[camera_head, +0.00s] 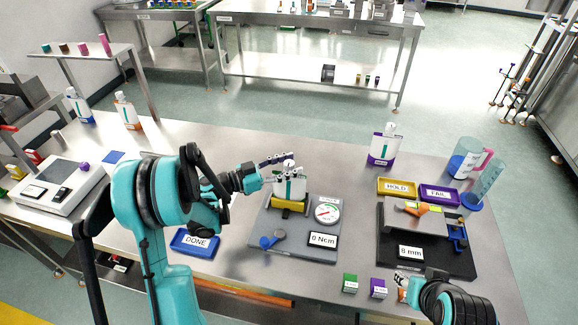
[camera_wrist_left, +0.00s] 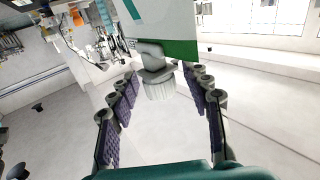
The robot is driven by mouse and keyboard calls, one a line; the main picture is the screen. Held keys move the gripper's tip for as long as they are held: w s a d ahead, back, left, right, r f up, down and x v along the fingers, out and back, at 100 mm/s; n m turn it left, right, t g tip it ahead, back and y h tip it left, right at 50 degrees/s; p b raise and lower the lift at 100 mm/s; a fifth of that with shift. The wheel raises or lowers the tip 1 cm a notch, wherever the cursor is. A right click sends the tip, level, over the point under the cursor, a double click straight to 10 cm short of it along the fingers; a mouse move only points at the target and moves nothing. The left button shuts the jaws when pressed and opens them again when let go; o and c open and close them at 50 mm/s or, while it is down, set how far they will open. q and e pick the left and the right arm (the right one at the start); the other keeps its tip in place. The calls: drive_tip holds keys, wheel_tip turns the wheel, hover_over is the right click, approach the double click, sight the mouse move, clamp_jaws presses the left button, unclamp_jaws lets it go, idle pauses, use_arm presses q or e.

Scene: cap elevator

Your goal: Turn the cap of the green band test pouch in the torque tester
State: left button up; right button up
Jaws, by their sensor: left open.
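The green band pouch stands in the torque tester (camera_head: 268,222), held in its yellow clamp (camera_head: 290,206). In the left wrist view the pouch (camera_wrist_left: 178,48) shows its green band, and its ribbed grey-white cap (camera_wrist_left: 160,88) points toward my palm. My left gripper (camera_head: 287,168) is open, with its fingers on either side of the pouch's top. In the left wrist view the dark ridged pads stand apart from the cap, with gaps on both sides. The dial (camera_head: 327,212) sits beside a display reading 0 Ncm (camera_head: 323,240). My right gripper (camera_head: 407,282) is low at the front right; its fingers are unclear.
A purple-band pouch (camera_head: 383,149) stands behind right. The yellow HOLD tray (camera_head: 397,187), purple FAIL tray (camera_head: 440,195) and 8 mm gauge (camera_head: 425,255) are at right. The blue DONE tray (camera_head: 195,243) is front left. Small green (camera_head: 350,283) and purple (camera_head: 378,288) boxes lie near the front edge.

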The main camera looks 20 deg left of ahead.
use_arm(q)
clamp_jaws()
drive_tip(key=shift+m+g+h+b, duration=0.35)
drive_tip(key=shift+m+g+h, duration=0.4)
drive_tip(key=shift+g, duration=0.35)
unclamp_jaws()
drive_tip(key=v, duration=1.2)
